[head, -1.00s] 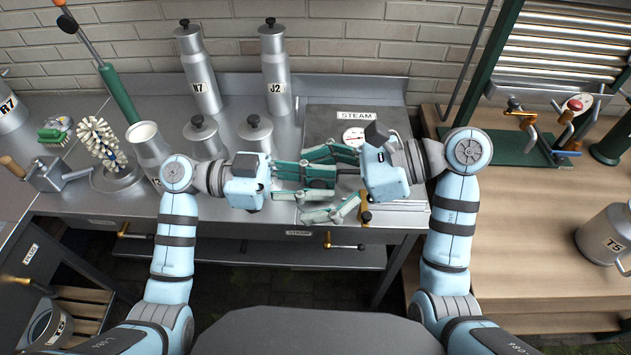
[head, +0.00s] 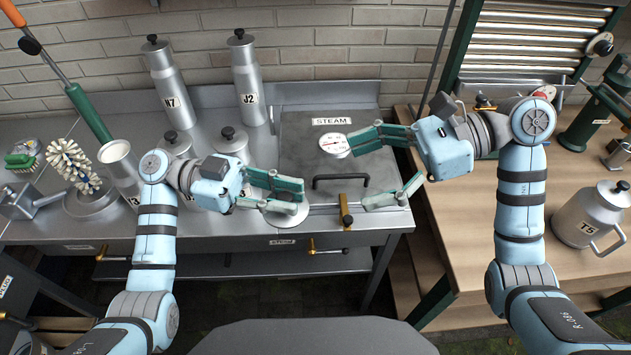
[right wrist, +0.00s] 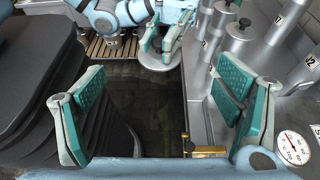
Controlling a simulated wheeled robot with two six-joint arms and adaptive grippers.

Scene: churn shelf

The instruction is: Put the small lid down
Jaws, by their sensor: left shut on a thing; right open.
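The small lid (head: 287,219) is a pale grey disc at the fingertips of my left gripper (head: 285,198). The left gripper is shut on it, near the front edge of the steel bench beside the steam box.
The steam box (head: 300,150) has a dial (head: 333,144) and a black handle (head: 340,178). Lidded cans N7 (head: 172,88) and J2 (head: 248,85) stand behind. An open can (head: 118,165) and a brush (head: 72,165) are at left. Can T5 (head: 588,220) stands on the wooden table.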

